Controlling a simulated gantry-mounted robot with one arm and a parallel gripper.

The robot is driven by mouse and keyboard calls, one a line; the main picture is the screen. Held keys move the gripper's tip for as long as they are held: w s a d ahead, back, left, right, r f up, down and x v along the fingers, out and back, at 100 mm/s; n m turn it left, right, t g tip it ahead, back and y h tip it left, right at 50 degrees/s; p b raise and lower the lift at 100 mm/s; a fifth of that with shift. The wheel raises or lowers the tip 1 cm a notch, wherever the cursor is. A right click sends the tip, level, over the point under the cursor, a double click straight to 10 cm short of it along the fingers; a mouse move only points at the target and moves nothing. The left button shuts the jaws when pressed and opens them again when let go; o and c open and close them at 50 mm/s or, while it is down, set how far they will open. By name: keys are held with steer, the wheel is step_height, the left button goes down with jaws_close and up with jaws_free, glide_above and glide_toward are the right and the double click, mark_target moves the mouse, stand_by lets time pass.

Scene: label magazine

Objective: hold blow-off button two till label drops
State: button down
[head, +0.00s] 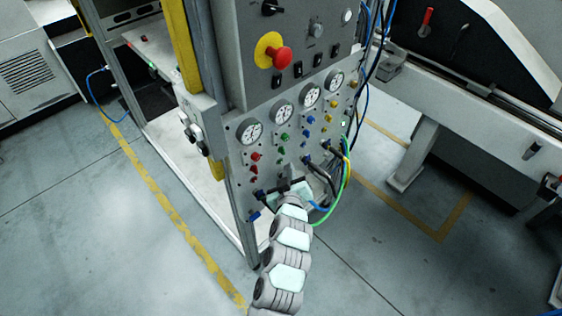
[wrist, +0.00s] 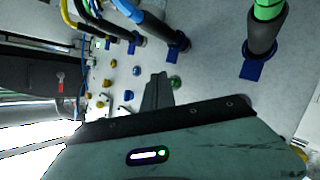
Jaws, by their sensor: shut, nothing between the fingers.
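The grey control panel (head: 290,112) carries columns of small red (head: 256,156), green (head: 284,136), blue (head: 309,120) and yellow (head: 331,104) buttons below its gauges. I cannot read which one is blow-off button two. My gripper (head: 283,187) is at the lower panel, below the green column. In the wrist view my shut fingers (wrist: 158,88) point at the panel, with a green button (wrist: 175,83) just right of their tips and a blue button (wrist: 136,71) to the left. I cannot tell whether the fingertips touch the panel. No label is visible.
Hoses in blue fittings (wrist: 252,70) stick out of the panel close to my gripper. Several round gauges (head: 282,111) and a red emergency stop (head: 281,57) sit higher up. A yellow post (head: 181,50) stands left. The floor (head: 110,240) at left is clear.

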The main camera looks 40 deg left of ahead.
steer(key=shift+a, duration=0.1)
steer(key=shift+a+r, duration=0.1)
steer(key=shift+a, duration=0.2)
steer(key=shift+w+a+p, duration=0.1)
steer(key=shift+a+p, duration=0.3)
steer(key=shift+p, duration=0.05)
stand_by(2.0)
steer(key=shift+d+b, duration=0.35)
steer(key=shift+d, duration=0.4)
